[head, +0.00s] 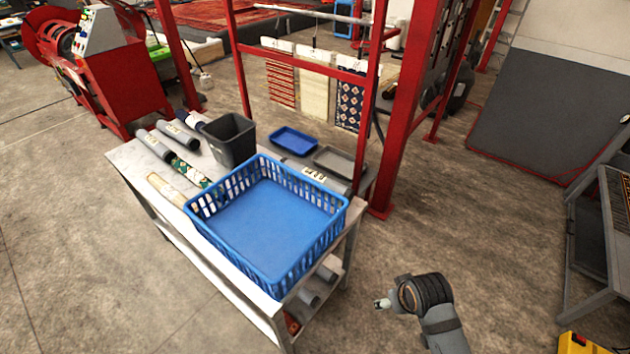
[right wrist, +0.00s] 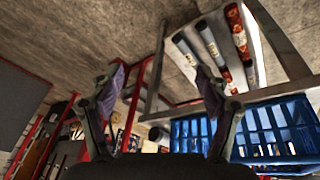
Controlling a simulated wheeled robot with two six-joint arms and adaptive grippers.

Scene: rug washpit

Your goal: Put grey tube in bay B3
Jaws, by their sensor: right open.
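Several grey tubes are in view, and I cannot tell which one the task means. Two grey tubes (head: 154,146) with pale labels lie at the far left end of the white table. Another grey tube (head: 330,181) lies behind the blue basket, partly hidden by it. More grey tubes (head: 326,272) lie on the lower shelf and also show in the right wrist view (right wrist: 188,56). My right gripper (head: 383,303) is open and empty, right of the table; its spread fingers show in the right wrist view (right wrist: 160,88). My left gripper is out of view. I cannot make out bay B3.
An empty blue basket (head: 200,206) fills the table's near end. A dark bin (head: 232,142), a blue tray (head: 294,139), a grey tray (head: 338,160) and patterned rolls (head: 190,171) are around it. A red post (head: 393,110) stands behind.

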